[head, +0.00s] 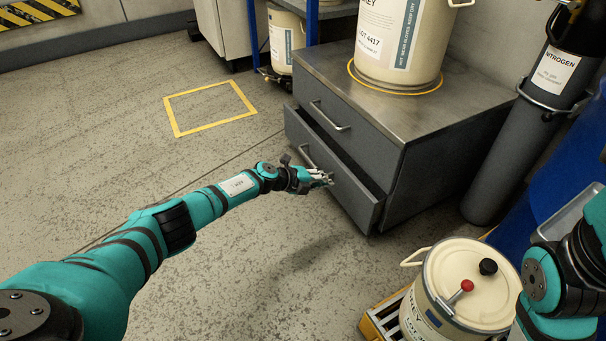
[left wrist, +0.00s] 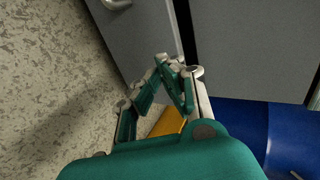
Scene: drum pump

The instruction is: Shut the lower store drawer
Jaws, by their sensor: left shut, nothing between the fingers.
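The lower store drawer (head: 354,204) is the lower of two grey drawers in a metal cabinet (head: 440,165). It stands partly open, with a dark gap behind its front panel. Its bar handle (head: 304,154) is on the left part of the front. My left gripper (head: 328,179) is shut and empty, at the drawer's front panel to the right of the handle; I cannot tell if it touches. In the left wrist view the drawer front (left wrist: 145,38) lies just beyond the fingers (left wrist: 180,68). My right gripper is out of view; only my right arm shows.
The upper drawer (head: 335,122) is shut. A large cream drum (head: 400,45) stands on the cabinet top. A smaller cream drum (head: 470,285) on a yellow-edged base is at front right. A nitrogen cylinder (head: 530,120) and blue drum (head: 575,180) stand at right. Floor left is clear.

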